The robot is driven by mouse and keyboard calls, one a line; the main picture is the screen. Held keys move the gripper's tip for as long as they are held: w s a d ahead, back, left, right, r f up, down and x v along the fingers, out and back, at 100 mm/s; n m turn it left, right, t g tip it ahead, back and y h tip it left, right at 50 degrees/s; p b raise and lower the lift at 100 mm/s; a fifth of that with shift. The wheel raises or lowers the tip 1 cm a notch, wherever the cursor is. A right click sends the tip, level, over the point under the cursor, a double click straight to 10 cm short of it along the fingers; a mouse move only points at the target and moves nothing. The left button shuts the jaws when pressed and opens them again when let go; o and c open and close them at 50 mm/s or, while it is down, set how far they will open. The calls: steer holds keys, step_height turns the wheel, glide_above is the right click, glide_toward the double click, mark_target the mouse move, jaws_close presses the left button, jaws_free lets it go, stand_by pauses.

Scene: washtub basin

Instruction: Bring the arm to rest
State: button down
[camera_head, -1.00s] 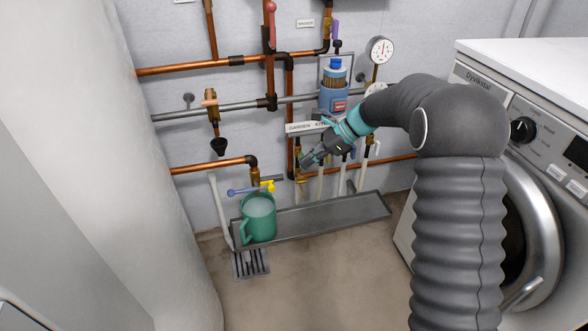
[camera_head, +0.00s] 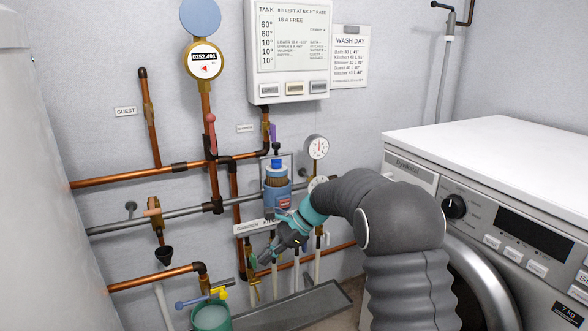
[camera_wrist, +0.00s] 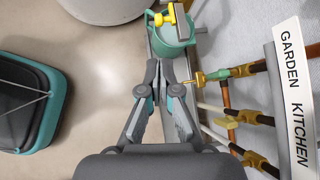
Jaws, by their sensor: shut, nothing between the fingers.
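My arm (camera_head: 400,225) is grey and ribbed, bent over in front of the pipe wall in the head view. My gripper (camera_head: 268,256) has a teal wrist and dark fingers pointing down and left. It is shut and empty, apart from the pipes as far as I can see. In the wrist view the gripper (camera_wrist: 156,85) has its fingertips together, below the green jug in the picture.
Copper pipes (camera_head: 130,176) and a blue filter (camera_head: 277,195) line the wall. A washing machine (camera_head: 490,215) stands right. A metal tray (camera_head: 320,300) lies below the pipes.

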steer(key=s+d+f+n+h, duration=0.2)
steer(key=s+d+f+n, duration=0.2)
steer(key=f, duration=0.1)
steer(key=s+d+r+n+t+h, duration=0.2)
steer(key=s+d+r, duration=0.3)
steer(key=s, duration=0.5)
steer(key=s+d+r+n+t+h, duration=0.2)
steer(key=s+d+r+n+t, duration=0.1)
steer(key=s+d, duration=0.5)
steer(key=s+d+r+n+t+h, duration=0.2)
steer(key=s+d+r+n, duration=0.2)
steer(key=s+d+r, duration=0.3)
steer(key=shift+s+d+r+n+h, duration=0.15)
steer(key=shift+s+d+n+h, duration=0.15)
steer(key=shift+s, duration=2.3)
